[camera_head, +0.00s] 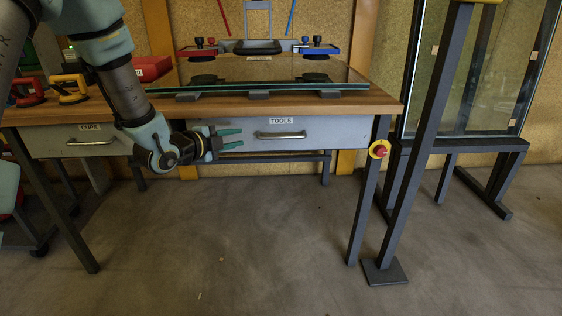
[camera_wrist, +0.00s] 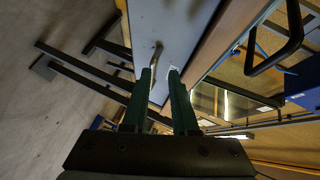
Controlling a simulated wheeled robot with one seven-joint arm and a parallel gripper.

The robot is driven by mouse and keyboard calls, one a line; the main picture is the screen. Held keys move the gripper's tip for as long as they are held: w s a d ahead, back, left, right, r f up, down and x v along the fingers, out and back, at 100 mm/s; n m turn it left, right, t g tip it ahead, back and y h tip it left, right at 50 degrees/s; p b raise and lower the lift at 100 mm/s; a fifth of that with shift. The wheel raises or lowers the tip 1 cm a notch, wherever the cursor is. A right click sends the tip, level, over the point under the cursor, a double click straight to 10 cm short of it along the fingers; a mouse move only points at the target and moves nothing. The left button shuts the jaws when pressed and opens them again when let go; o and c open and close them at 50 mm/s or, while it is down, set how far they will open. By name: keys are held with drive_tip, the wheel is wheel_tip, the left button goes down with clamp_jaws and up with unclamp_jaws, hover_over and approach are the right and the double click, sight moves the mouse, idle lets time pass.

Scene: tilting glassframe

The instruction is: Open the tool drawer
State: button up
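The tool drawer (camera_head: 335,133) is a light grey panel under the wooden bench top, with a "TOOLS" label (camera_head: 281,120). Its front looks flush with the bench, so it appears shut. Its metal bar handle (camera_head: 280,135) is in the middle of the front, and the handle also shows in the wrist view (camera_wrist: 157,53) just beyond my fingertips. My gripper (camera_head: 240,138) is left of the handle, in front of the drawer. Its two green fingers are apart with nothing between them, and it also shows in the wrist view (camera_wrist: 160,73). The fingers do not appear to touch the handle.
A "CUPS" drawer (camera_head: 60,141) is at the left of the bench. A glass pane (camera_head: 290,72) lies on top. A red emergency button (camera_head: 380,150) sits at the bench's right corner, beside a dark post (camera_head: 425,130). The floor in front (camera_head: 240,240) is clear.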

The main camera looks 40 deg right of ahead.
sight(281, 138)
drive_tip(key=s+d+f+m, duration=0.1)
drive_tip(key=d, duration=0.3)
drive_tip(key=s+d+f+m+g+h, duration=0.1)
drive_tip(key=d, duration=0.4)
drive_tip(key=s+d+f+m+g+b, duration=0.1)
drive_tip(key=d, duration=0.4)
drive_tip(key=shift+s+d+f+h, duration=0.15)
drive_tip(key=shift+s+h, duration=0.1)
drive_tip(key=shift+h, duration=0.15)
drive_tip(key=shift+c, duration=0.4)
clamp_jaws()
idle(0.3)
